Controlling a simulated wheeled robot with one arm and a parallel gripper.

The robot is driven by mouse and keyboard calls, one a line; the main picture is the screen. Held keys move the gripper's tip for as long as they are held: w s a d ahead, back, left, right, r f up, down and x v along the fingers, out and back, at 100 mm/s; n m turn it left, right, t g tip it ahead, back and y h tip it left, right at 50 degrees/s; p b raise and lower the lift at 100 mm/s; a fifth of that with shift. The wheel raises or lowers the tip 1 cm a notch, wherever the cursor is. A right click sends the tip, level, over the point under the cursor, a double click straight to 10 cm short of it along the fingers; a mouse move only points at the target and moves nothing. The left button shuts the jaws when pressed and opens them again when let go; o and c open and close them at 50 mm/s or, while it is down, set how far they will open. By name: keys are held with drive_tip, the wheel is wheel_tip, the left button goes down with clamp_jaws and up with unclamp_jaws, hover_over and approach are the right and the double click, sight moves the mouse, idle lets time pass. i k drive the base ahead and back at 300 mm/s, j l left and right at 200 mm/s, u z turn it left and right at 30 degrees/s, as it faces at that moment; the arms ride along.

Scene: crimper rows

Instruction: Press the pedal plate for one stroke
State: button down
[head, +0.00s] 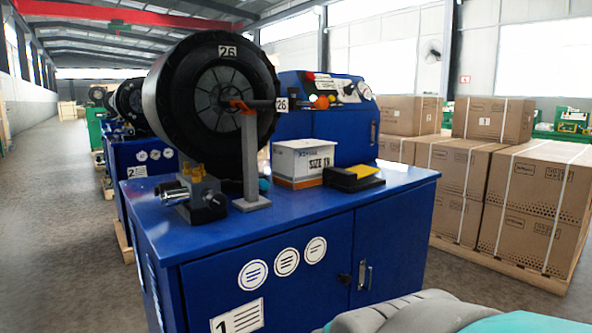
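The pedal is a black block with a yellow plate (364,171) on it. It sits on the blue top of the crimper cabinet (160,222), toward its right end, just right of a white box (304,163) marked "SIZE 18". The yellow plate faces up and nothing touches it. How far it is pressed cannot be told. My gripper is not in view. A grey and teal part at the bottom right looks like my own body, in front of the cabinet.
The large black crimper head (178,95) marked 26 stands on the left of the cabinet, with a grey post (249,160) before it. An orange-ended rod points right above the white box. Strapped cartons (540,205) stand at right. The aisle at left is open.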

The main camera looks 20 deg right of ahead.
sight(361, 171)
drive_tip(key=i+j, duration=0.35)
drive_tip(key=i, duration=0.15)
drive_tip(key=z, duration=1.65)
drive_tip(key=i+j, duration=0.35)
drive_tip(key=k, duration=0.15)
